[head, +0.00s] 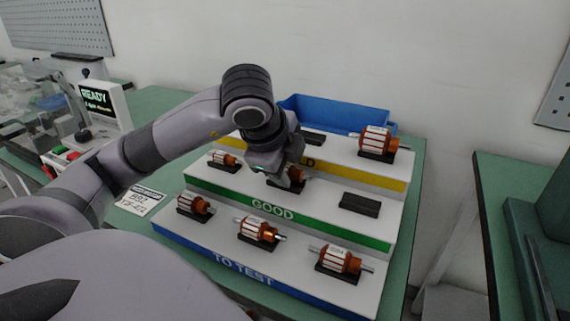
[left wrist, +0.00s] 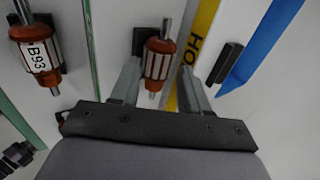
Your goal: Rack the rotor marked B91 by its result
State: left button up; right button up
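A three-tier white rack carries copper-and-white rotors on dark cradles. My left gripper (head: 284,180) is over the middle of the GOOD tier (head: 275,211). In the left wrist view its fingers (left wrist: 160,82) stand apart on both sides of a rotor (left wrist: 160,60), with gaps showing. That rotor's label is not visible, and I cannot tell if it is fully seated on its cradle (left wrist: 138,42). A rotor marked B93 (left wrist: 38,55) lies to the left. The TO TEST tier holds a left rotor (head: 195,205), a middle rotor (head: 258,230) and a right rotor (head: 341,260). I cannot read B91 anywhere.
Another GOOD rotor (head: 225,158) sits at left; an empty cradle (head: 360,205) is at right. The yellow HOLD tier has a rotor (head: 376,142) and an empty cradle (head: 313,138). A blue bin (head: 345,112) stands behind. A READY display (head: 98,97) and B92 card (head: 140,200) are left.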

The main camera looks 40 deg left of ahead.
pick_arm(q)
jog(key=shift+s+d+f+g, duration=0.15)
jog(key=shift+f+g, duration=0.05)
jog(key=shift+f, duration=0.3)
jog(key=shift+s+d+f+g, duration=0.1)
jog(key=shift+s+f+g, duration=0.1)
jog(key=shift+f, duration=0.3)
pick_arm(e)
jog(key=shift+f, duration=0.2)
pick_arm(q)
jog(key=shift+s+r, duration=0.1)
jog(key=shift+r, duration=0.4)
jog(key=a+p+v, duration=0.1)
jog(key=v, duration=0.6)
jog(key=shift+w+d+r+t+p, duration=0.25)
jog(key=shift+r+t+p, duration=0.05)
jog(key=shift+r+p, duration=0.15)
pick_arm(e)
jog(key=r, duration=0.2)
jog(key=shift+w+a+r, duration=0.25)
jog(key=shift+a+r, duration=0.05)
jog(key=shift+r, duration=0.05)
